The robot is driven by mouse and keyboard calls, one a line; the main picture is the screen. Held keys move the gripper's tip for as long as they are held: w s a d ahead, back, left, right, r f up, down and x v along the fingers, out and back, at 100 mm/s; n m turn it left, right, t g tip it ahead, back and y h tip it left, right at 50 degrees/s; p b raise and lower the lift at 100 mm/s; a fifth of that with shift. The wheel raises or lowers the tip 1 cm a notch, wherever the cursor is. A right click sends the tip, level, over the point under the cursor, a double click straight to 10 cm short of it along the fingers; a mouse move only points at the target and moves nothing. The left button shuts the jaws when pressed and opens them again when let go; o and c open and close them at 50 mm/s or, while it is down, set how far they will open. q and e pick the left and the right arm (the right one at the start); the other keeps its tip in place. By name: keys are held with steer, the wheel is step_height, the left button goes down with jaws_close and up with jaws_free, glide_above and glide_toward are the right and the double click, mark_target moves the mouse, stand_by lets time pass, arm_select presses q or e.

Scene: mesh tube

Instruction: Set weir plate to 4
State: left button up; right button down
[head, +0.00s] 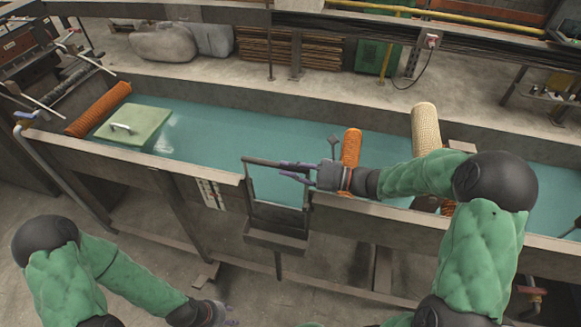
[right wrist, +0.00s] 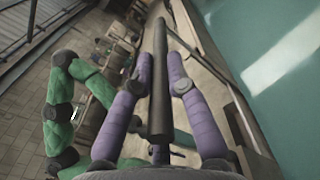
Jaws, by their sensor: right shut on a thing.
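The weir (head: 276,236) is a dark frame set in the front wall of the water channel, with a dark handle bar (head: 262,162) at its top. My right gripper (head: 290,172), with purple fingers, is shut on this bar. In the right wrist view the dark bar (right wrist: 160,95) runs between the two fingers. A white scale strip with marks (head: 211,194) is on the wall left of the weir; its numbers are too small to read. My left gripper (head: 230,318) is low at the bottom edge, away from the weir, its fingers barely visible.
Teal water (head: 240,135) fills the long channel. Orange mesh rolls (head: 98,108) (head: 351,147) and a cream mesh roll (head: 425,128) lean in it. A pale green lidded block (head: 133,125) sits at the left. Floor in front is concrete.

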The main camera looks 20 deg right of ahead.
step_height(320, 180, up, 3)
steer(key=p, duration=0.3)
steer(key=shift+r+p, duration=0.2)
steer(key=shift+p, duration=0.2)
steer(key=shift+f, duration=0.1)
steer(key=c, duration=1.2)
jaws_free()
steer(key=v, duration=0.7)
steer(key=shift+s+d, duration=0.15)
steer(key=shift+d, duration=0.1)
